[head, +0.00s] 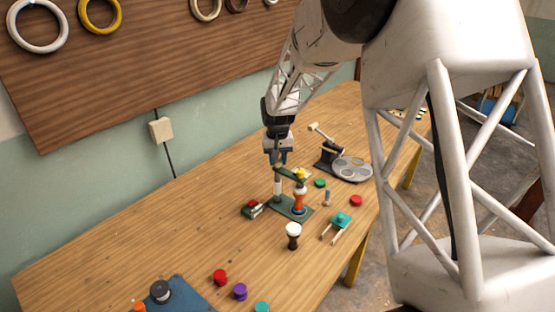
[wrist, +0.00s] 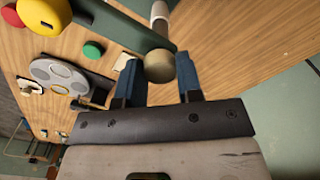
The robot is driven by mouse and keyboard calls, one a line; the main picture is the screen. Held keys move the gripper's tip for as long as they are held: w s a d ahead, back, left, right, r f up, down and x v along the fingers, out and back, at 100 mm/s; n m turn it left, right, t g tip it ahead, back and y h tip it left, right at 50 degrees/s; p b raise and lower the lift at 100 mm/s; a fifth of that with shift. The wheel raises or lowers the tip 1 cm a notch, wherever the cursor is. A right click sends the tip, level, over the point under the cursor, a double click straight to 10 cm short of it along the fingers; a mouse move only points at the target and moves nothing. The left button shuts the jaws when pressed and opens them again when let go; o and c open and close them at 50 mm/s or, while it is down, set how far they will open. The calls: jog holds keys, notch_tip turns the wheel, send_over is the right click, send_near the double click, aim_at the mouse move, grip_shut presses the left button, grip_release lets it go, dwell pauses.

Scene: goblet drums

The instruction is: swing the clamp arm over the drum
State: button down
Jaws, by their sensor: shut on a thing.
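The clamp stand has a green base (head: 275,204), an upright pale post (head: 277,187) and a dark green clamp arm (head: 289,174) with a yellow knob (head: 301,173) at its outer end. An orange and blue drum (head: 299,202) stands upright on the base. In the head view the arm's yellow end appears above the drum; the exact alignment is unclear. My gripper (wrist: 159,72) is shut on a round olive-brass knob (wrist: 159,66) at the inner end of the clamp arm (wrist: 125,27). The yellow knob (wrist: 42,14) also shows in the wrist view.
A black and white goblet drum (head: 293,236) stands in front of the base.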

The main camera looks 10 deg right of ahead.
dwell(0.4)
jog(key=c, duration=0.8)
grip_release()
jog(key=shift+r, duration=0.1)
jog(key=shift+r, duration=3.85)
